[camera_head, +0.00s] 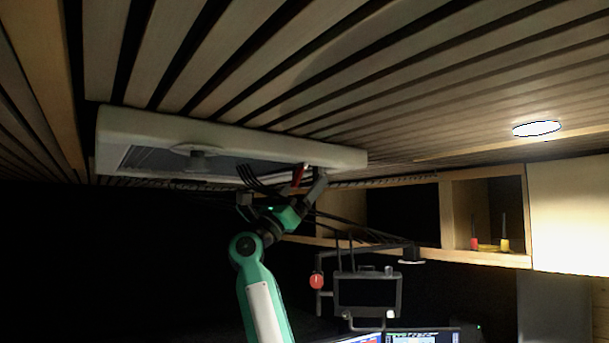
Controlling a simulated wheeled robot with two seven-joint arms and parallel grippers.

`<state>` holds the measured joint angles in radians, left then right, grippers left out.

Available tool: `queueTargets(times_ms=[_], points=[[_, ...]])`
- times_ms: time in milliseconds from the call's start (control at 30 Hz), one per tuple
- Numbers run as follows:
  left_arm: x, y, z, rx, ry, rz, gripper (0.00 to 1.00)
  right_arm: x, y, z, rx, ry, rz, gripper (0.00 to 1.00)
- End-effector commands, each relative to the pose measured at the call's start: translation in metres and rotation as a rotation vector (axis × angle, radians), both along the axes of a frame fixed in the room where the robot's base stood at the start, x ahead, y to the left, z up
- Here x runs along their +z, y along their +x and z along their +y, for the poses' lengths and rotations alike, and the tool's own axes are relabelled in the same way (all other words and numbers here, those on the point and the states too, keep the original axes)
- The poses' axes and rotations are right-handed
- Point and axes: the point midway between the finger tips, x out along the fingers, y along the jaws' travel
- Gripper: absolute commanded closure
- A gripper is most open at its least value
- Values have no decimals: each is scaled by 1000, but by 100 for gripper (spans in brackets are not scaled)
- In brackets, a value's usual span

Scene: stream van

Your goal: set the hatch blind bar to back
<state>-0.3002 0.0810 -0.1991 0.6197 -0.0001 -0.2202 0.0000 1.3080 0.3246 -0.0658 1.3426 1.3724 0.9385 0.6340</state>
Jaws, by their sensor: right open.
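The roof hatch is a long white frame (240,137) set in the slatted ceiling, with a grey recessed panel inside it. A small grey handle-like piece (200,161) sits near the left middle of the opening; I cannot tell for sure whether it belongs to the blind bar. My right gripper (277,180) is raised on its green arm below the hatch's right part. Its fingers are spread, with nothing seen between them. A small red piece (298,175) shows by its right finger. I cannot tell whether the gripper touches the frame. My left gripper is out of view.
A wooden shelf (445,215) on the right holds red and yellow items. A dark monitor-like rig (367,292) with a red knob (316,281) stands below, above lit screens (420,338). A round lamp (537,128) glows on the ceiling. The lower left is dark.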

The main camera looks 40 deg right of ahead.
Motion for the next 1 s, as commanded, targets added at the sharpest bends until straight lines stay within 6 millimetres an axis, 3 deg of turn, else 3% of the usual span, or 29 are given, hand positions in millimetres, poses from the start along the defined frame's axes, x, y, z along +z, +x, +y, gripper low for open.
queueTargets(times_ms=[100, 467, 767, 1000], points=[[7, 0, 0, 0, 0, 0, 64, 8, -1, -7, -1, -1, 0, 0], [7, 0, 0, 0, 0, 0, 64, 9, -1, -9, -1, 0, 1, 0], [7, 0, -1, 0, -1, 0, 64, 9, -1, -9, -1, -1, 1, 57], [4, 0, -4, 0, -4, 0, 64, 8, 0, -6, 1, 1, 0, 57]])
